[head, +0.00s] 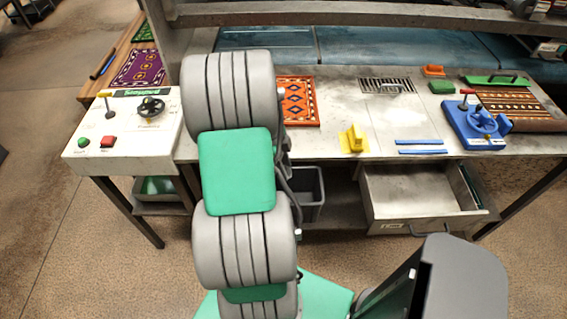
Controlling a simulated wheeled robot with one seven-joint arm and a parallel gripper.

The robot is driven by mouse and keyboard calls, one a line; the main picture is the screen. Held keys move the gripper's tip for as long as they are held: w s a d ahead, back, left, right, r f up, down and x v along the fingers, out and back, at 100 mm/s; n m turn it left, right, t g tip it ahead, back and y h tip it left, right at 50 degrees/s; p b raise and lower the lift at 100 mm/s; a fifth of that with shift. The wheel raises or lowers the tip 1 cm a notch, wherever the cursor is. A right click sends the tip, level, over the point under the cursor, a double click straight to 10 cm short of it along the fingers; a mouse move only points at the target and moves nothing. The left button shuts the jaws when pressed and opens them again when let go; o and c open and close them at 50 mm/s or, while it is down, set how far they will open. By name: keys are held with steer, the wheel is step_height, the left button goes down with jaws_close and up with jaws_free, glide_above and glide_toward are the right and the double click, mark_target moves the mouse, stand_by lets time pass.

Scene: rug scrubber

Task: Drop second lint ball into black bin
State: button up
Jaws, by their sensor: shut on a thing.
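A dark grey-black bin (309,200) sits on the shelf below the worktable, just right of my arm. My arm hides its left part. I cannot see what is inside it. My arm rises through the middle of the head view, and its upper link covers part of the table. My gripper is not visible; I cannot tell where it is relative to the bin. No lint ball can be made out.
An open, empty-looking drawer (420,190) juts out right of the bin. The worktable holds an orange patterned rug (298,102), a yellow block (354,139), blue strips (420,142) and a blue device (475,125). A white control box (125,130) stands left.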

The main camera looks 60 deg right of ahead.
step_height(320, 180, down, 4)
steer(key=shift+f+b, duration=0.25)
steer(key=shift+b, duration=0.7)
steer(key=o, duration=1.4)
steer(key=shift+r, duration=0.15)
steer(key=b+v, duration=0.1)
steer(key=v, duration=0.6)
steer(key=shift+w+r, duration=0.2)
steer(key=shift+r, duration=0.05)
